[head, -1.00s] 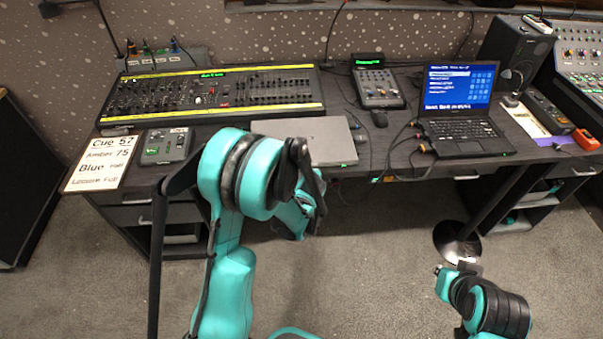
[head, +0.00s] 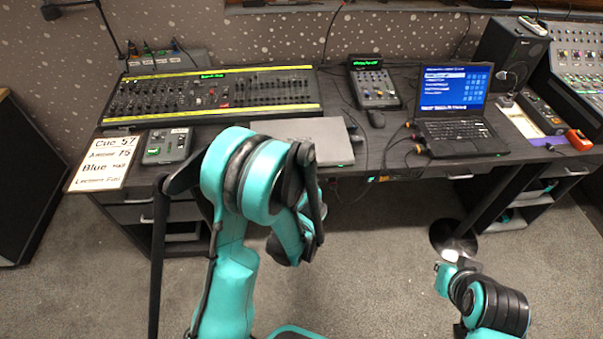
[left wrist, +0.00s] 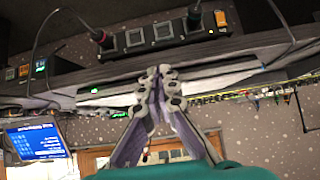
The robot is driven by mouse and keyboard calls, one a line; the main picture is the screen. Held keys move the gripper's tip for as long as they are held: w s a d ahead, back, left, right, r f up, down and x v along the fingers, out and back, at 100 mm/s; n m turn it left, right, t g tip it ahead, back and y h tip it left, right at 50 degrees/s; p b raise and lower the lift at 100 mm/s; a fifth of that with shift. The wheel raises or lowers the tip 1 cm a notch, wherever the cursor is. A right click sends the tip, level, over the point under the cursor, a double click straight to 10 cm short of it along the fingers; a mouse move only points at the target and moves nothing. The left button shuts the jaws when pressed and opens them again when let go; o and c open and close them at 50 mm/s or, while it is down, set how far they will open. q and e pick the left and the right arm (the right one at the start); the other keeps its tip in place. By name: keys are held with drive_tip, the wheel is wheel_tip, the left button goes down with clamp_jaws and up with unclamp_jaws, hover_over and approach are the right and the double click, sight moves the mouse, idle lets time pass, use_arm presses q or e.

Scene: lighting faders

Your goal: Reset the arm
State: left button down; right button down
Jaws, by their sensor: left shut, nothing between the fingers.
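My left arm (head: 240,210) rises in the lower middle of the head view, its elbow bent high in front of the desk. Its forearm folds down past the desk's front edge, and the fingers are hidden there. In the left wrist view, my left gripper (left wrist: 160,75) has its fingertips together with nothing between them. My right arm (head: 490,305) is folded low at the lower right of the head view, apart from the desk. Its fingers cannot be made out.
The desk carries a long fader console (head: 215,92), a small control box (head: 167,146), a closed grey laptop (head: 320,138), a small fader unit (head: 374,84) and an open laptop (head: 458,130). Carpet (head: 380,260) is clear between my arms.

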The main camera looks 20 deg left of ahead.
use_arm(q)
drive_tip(key=shift+s+d+f+b, duration=0.2)
drive_tip(key=shift+s+b, duration=0.1)
drive_tip(key=shift+s, duration=0.15)
drive_tip(key=shift+s+d+f+b, duration=0.15)
drive_tip(key=shift+s+d+b, duration=0.1)
drive_tip(key=shift+s, duration=0.15)
drive_tip(key=s+d+r+m+g+h, duration=0.1)
drive_tip(key=s+r+m+h, duration=0.1)
drive_tip(key=s+r, duration=0.5)
drive_tip(key=s+d+r+m+h, duration=0.2)
drive_tip(key=s+r, duration=0.6)
drive_tip(key=s, duration=0.5)
drive_tip(key=shift+d+m+g, duration=0.25)
drive_tip(key=shift+m+g, duration=0.15)
drive_tip(key=shift+m, duration=0.2)
drive_tip(key=shift+f, duration=0.1)
